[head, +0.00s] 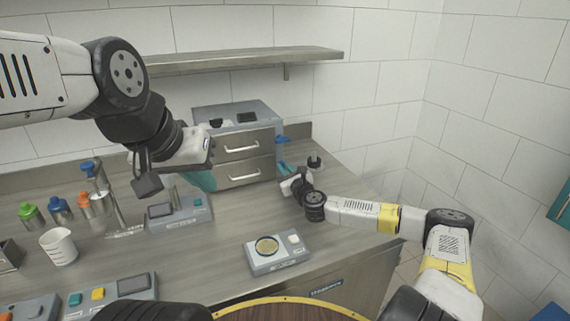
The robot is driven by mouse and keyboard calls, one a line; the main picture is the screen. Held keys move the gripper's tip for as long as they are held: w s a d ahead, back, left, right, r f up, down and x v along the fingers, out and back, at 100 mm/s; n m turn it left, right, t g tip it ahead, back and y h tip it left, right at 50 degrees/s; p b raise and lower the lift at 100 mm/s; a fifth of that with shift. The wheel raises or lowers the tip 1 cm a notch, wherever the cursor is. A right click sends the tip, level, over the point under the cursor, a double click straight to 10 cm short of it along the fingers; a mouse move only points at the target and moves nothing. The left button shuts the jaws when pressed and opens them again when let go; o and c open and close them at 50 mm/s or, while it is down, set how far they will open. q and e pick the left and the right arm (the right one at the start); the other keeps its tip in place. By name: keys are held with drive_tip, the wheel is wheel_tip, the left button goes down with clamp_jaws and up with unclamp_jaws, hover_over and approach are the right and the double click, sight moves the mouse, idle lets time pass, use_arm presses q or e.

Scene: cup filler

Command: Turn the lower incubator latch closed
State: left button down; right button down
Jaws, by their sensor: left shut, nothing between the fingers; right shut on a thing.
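The incubator (261,134) is a grey cabinet with two silver-handled drawers, both flush with its front. Its blue upper latch (282,139) sticks out at the right side, beside the upper drawer. My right gripper (285,168) is at the right side of the lower drawer, shut at the lower latch's place; its teal fingers and body hide that latch, so its angle cannot be told. My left gripper (204,181) is shut and empty, hanging in front of the incubator's left side, above a small grey device.
The grey device (187,213) with a screen stands below my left gripper. A scale-like device with a yellowish dish (267,246) sits at the front. Colored-cap bottles (60,208) and a white beaker (59,246) stand left. A shelf (250,60) hangs above.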

drive_tip(key=n, duration=0.3)
drive_tip(key=shift+s+a+f+n, duration=0.1)
drive_tip(key=shift+a+n, duration=0.15)
drive_tip(key=shift+n, duration=0.15)
drive_tip(key=n, duration=0.4)
drive_tip(key=shift+a+f+n, duration=0.2)
drive_tip(key=shift+f+n, duration=0.05)
drive_tip(key=shift+n, duration=0.05)
drive_tip(key=n, duration=0.6)
drive_tip(key=shift+s+f, duration=0.1)
drive_tip(key=shift+f, duration=0.3)
drive_tip(key=shift+n, duration=0.4)
drive_tip(key=c, duration=1.5)
unclamp_jaws()
drive_tip(key=shift+o, duration=0.2)
drive_tip(key=v, duration=0.8)
